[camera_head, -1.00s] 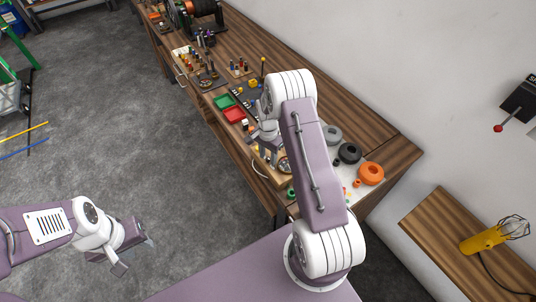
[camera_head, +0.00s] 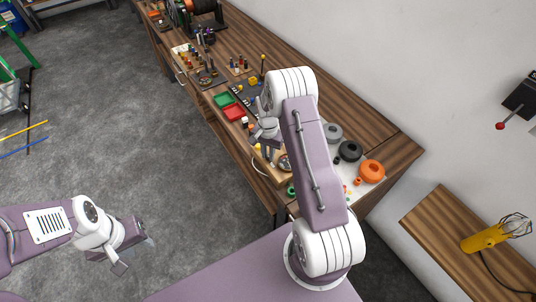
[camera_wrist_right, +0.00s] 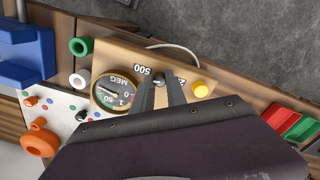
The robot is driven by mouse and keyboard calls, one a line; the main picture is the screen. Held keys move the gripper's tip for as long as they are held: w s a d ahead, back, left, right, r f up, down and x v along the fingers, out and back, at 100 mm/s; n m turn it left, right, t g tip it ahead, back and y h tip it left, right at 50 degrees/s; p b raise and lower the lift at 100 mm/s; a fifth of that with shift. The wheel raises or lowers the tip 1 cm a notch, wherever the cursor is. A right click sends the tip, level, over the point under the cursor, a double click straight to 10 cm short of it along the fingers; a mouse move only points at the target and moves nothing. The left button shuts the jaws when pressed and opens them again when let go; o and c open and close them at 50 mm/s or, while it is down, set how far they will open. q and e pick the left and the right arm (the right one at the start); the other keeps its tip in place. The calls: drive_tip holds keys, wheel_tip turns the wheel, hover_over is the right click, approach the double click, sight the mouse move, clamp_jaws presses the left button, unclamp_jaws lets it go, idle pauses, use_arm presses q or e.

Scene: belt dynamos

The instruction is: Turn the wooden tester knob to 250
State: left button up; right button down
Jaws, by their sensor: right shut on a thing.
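The wooden tester (camera_wrist_right: 125,57) shows in the right wrist view, with a round dial (camera_wrist_right: 113,91) marked MEG, a yellow button (camera_wrist_right: 200,89) and the printed number 500. Its small dark knob (camera_wrist_right: 158,81) is between the fingertips of my right gripper (camera_wrist_right: 164,84), which is shut on it. The fingers hide much of the knob, so its pointer and the 250 mark cannot be made out. In the head view the tester is partly hidden by my right arm, its dial (camera_head: 284,162) just showing. My left gripper (camera_head: 136,256) is open and empty over the floor.
A green ring (camera_wrist_right: 81,46) and blue blocks (camera_wrist_right: 25,60) are near the tester in the wrist view.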

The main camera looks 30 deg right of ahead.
drive_tip(key=n+b, duration=0.1)
drive_tip(key=n, duration=0.5)
drive_tip(key=n+b, duration=0.1)
drive_tip(key=n, duration=0.5)
drive_tip(key=shift+n, duration=0.4)
drive_tip(key=n, duration=0.3)
drive_tip(key=shift+n, duration=0.3)
drive_tip(key=n, duration=0.3)
drive_tip(key=shift+n+b, duration=0.3)
drive_tip(key=n, duration=0.6)
drive_tip(key=shift+r, duration=0.1)
drive_tip(key=shift+n, duration=0.3)
drive_tip(key=shift+w, duration=0.1)
drive_tip(key=c, duration=1.3)
unclamp_jaws()
drive_tip(key=shift+c, duration=0.2)
